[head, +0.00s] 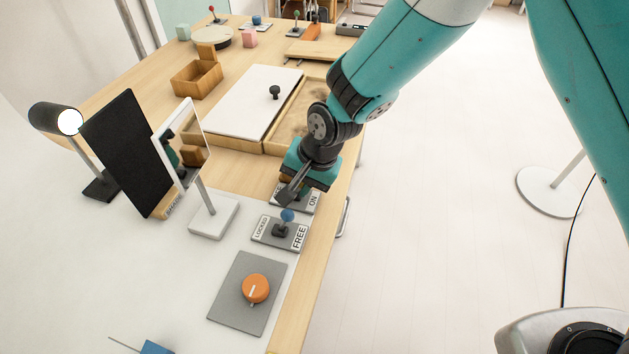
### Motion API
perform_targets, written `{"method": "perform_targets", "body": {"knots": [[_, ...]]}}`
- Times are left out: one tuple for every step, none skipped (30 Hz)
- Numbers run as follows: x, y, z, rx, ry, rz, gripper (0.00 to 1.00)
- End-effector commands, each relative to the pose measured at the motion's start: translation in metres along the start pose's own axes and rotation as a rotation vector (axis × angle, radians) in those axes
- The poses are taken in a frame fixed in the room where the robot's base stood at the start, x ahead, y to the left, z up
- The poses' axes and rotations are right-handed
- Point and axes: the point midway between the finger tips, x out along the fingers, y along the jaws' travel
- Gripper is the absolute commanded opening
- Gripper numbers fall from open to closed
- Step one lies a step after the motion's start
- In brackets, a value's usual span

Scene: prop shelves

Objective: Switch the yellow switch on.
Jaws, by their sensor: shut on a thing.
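A switch plate (312,200) marked ON stands at the right edge of the table, under my gripper (291,194). My gripper reaches down from the upper right, its dark fingers at this plate. It is shut on the switch's lever, which the fingers and wrist mostly hide. Little of the lever's yellow shows, and I cannot tell which way it leans.
Just nearer is a blue-knobbed lever (287,215) on a plate marked LOCKED and FREE. An orange dial (256,289) is nearer still. A small mirror (182,150) on a stand is to the left. A white sliding lid (252,103) lies beyond. Open floor is to the right.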

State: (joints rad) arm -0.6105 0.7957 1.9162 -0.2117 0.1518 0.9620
Motion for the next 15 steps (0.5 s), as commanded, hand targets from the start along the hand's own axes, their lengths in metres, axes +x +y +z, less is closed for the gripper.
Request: {"method": "perform_targets", "body": {"knots": [[0.0001,-0.0002,0.0022,-0.002,-0.005,-0.001,0.0],[0.0001,-0.0004,0.0024,-0.003,-0.006,-0.002,0.0],[0.0001,-0.0006,0.0025,-0.003,-0.006,-0.003,0.0],[0.0001,-0.0006,0.0026,-0.003,-0.006,-0.003,0.0],[0.0,-0.0006,0.0025,-0.003,-0.006,-0.003,0.0],[0.0,-0.0005,0.0025,-0.003,-0.006,-0.003,0.0],[0.0,-0.0004,0.0025,-0.003,-0.006,-0.002,0.0],[0.0,-0.0004,0.0024,-0.003,-0.006,-0.002,0.0],[0.0,-0.0003,0.0024,-0.002,-0.007,-0.002,0.0],[0.0,-0.0003,0.0024,-0.002,-0.007,-0.002,0.0],[0.0,-0.0002,0.0023,-0.002,-0.007,-0.002,0.0],[0.0001,-0.0002,0.0023,-0.002,-0.007,-0.002,0.22],[0.0001,-0.0002,0.0022,-0.002,-0.006,-0.002,0.28],[0.0001,-0.0002,0.002,-0.002,-0.006,-0.003,0.35],[0.0001,-0.0002,0.0018,-0.002,-0.005,-0.003,0.38]]}}
